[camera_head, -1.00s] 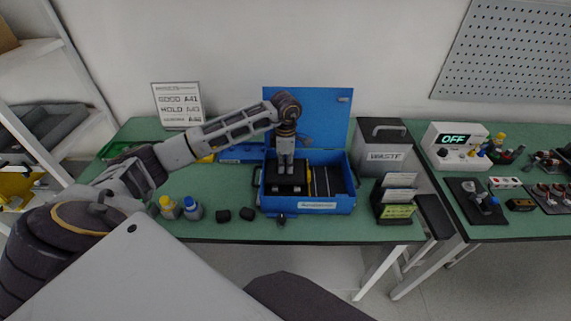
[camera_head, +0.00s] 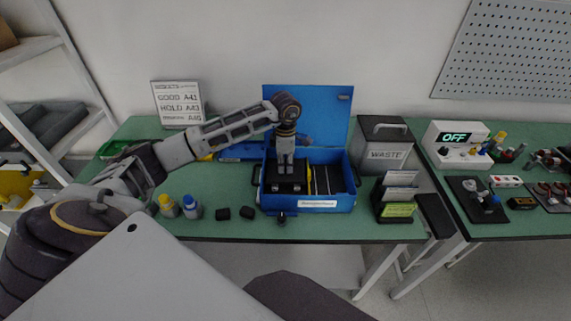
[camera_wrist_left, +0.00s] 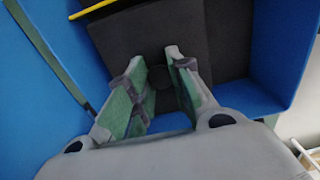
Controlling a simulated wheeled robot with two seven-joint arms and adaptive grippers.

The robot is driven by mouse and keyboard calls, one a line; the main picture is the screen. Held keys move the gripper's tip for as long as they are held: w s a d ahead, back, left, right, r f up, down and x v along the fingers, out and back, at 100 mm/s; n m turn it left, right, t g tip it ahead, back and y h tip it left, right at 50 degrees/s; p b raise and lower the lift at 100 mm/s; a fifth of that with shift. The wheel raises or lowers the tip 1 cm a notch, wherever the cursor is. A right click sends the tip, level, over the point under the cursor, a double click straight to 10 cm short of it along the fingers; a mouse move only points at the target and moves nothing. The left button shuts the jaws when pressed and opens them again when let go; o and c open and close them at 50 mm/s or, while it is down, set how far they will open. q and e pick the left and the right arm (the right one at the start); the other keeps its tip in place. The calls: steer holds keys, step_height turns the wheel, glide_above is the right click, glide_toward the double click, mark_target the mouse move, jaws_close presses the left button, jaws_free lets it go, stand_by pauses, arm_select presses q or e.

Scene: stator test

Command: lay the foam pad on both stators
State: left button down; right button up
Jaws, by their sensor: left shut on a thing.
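The foam pad (camera_head: 285,187) is a flat black block in the left part of the open blue box (camera_head: 335,205). My left gripper (camera_head: 286,172) points straight down over it, its fingers close together on the middle of the pad. In the left wrist view the gripper (camera_wrist_left: 158,56) has a small dark round piece between its fingers, with the dark pad (camera_wrist_left: 130,40) spread out beneath. The stators in the box are not seen; the pad and gripper cover that part. I cannot tell whether the pad rests on them. My right gripper is not in view.
The box's blue lid (camera_head: 335,115) stands open behind the arm. Thin dividers (camera_head: 322,180) fill its right part. Bottles (camera_head: 191,208) and small black blocks (camera_head: 223,214) sit left of the box.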

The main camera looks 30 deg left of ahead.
arm_select(q)
steer(key=c, duration=1.6)
jaws_free()
steer(key=o, duration=0.4)
steer(key=shift+r, duration=0.7)
step_height(320, 180, up, 11)
steer(key=shift+f, duration=0.15)
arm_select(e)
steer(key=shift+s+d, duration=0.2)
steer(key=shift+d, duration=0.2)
